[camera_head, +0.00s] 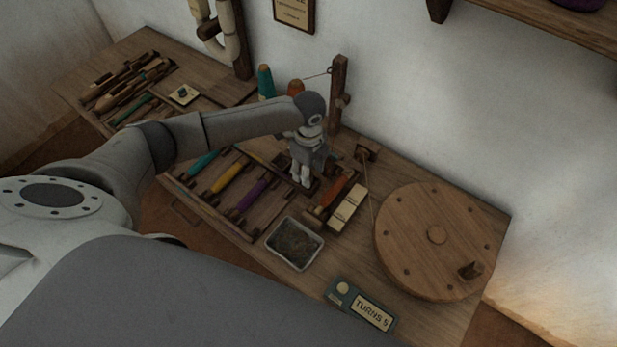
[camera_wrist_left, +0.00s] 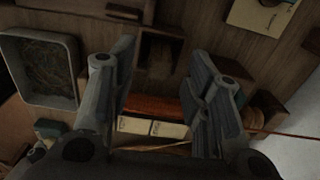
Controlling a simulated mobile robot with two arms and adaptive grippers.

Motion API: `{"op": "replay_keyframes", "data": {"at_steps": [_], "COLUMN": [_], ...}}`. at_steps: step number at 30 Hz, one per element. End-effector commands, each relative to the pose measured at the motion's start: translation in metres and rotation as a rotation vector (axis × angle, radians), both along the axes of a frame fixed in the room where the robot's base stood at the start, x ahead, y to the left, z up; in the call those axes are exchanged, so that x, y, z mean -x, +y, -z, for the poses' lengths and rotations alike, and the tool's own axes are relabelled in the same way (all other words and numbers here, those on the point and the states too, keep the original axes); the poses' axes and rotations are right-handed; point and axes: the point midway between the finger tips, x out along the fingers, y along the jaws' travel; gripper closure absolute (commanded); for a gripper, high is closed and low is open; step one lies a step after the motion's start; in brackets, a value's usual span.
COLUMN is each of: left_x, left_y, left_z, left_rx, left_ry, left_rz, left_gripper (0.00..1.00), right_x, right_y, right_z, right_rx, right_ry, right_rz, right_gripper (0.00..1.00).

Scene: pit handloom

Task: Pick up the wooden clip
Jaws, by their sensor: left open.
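My left gripper (camera_head: 302,182) reaches down over the bench beside the orange bobbin. In the left wrist view its two fingers (camera_wrist_left: 160,55) are apart with nothing gripped. A small dark brown wooden piece (camera_wrist_left: 160,48) lies on the bench between and beyond the fingertips. It may be the wooden clip, but it is too dark to be sure. In the head view the gripper mostly covers that spot. The orange bobbin (camera_wrist_left: 160,105) lies just nearer than this piece, with a cream block (camera_wrist_left: 152,127) along it. My right gripper is not in view.
A grey tray of dark fibres (camera_head: 295,243) stands nearby. Coloured bobbins (camera_head: 229,177) lie in a rack to the left. A large wooden wheel (camera_head: 436,238) and a TURNS counter (camera_head: 362,304) are to the right. A wooden post (camera_head: 338,95) rises behind the gripper.

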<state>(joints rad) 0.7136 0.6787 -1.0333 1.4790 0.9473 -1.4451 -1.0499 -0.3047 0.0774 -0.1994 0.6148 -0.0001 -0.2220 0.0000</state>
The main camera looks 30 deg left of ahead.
Motion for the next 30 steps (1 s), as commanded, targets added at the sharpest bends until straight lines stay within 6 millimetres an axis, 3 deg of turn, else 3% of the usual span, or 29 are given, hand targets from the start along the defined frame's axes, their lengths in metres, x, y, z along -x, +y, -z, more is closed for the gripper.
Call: {"op": "replay_keyframes", "data": {"at_steps": [6,14,23,30], "left_x": [0.001,0.001,0.000,0.000], "left_y": [0.000,0.000,0.000,0.000], "left_z": [0.024,0.026,0.026,0.025], "left_rx": [0.000,0.000,0.000,0.000], "left_ry": [0.001,-0.001,-0.001,-0.001], "left_rz": [0.000,0.001,0.000,0.000], "left_gripper": [0.55,0.57,0.94,0.97], "right_x": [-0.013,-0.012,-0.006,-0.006], "right_y": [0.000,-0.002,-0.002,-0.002], "right_z": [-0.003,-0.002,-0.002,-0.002], "right_rx": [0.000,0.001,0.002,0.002], "right_ry": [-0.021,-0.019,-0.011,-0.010], "right_rz": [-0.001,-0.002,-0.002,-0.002], "right_gripper": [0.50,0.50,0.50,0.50]}}
